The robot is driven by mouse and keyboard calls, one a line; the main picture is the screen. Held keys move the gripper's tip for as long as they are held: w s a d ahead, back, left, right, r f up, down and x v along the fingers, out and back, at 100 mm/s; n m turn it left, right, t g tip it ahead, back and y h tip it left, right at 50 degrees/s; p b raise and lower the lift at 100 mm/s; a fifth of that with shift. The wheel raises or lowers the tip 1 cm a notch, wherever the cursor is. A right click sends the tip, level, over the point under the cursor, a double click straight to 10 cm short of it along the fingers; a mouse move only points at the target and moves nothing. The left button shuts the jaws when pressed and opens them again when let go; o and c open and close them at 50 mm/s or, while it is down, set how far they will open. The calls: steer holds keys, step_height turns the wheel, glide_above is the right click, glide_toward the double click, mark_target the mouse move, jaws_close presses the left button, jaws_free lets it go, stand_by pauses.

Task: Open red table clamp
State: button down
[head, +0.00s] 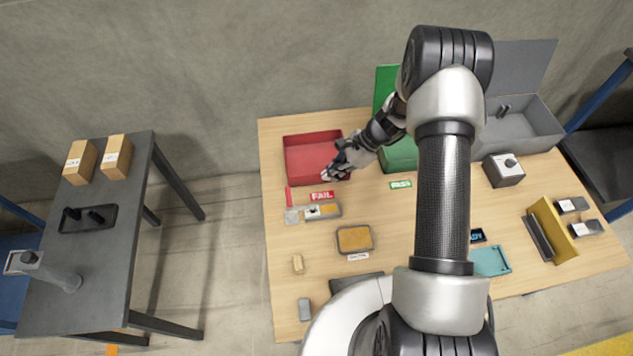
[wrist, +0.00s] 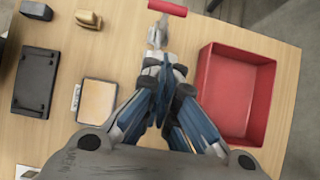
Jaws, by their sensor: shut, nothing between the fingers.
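The red table clamp shows its red handle (wrist: 167,7) at the top of the wrist view, with grey metal parts (wrist: 157,34) below it. My gripper (wrist: 164,72) is shut and empty. In the wrist view its fingertips lie just below the clamp's metal parts in the picture; I cannot tell the height gap. In the head view my gripper (head: 328,177) is over the front right of the red bin (head: 303,157).
A red FAIL label (head: 321,195) lies near the clamp. A tray with an orange-tan pad (head: 355,238), a tan block (head: 297,263) and a dark grey block (head: 305,309) stand nearer the front. Green and grey boxes stand at the back right. Bare wood surrounds the tan block.

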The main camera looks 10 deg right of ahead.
steer(key=b+x, duration=0.1)
steer(key=x, duration=0.3)
steer(key=a+r+b+x, duration=0.1)
steer(key=x, duration=0.3)
steer(key=a+b+x, duration=0.1)
steer(key=x, duration=0.3)
steer(key=shift+a+r, duration=0.2)
steer(key=shift+r, duration=0.05)
steer(key=shift+a+r, duration=0.1)
steer(key=shift+r, duration=0.05)
steer(key=shift+a+h+p, duration=0.25)
steer(key=shift+h+p, duration=0.15)
steer(key=shift+p, duration=0.15)
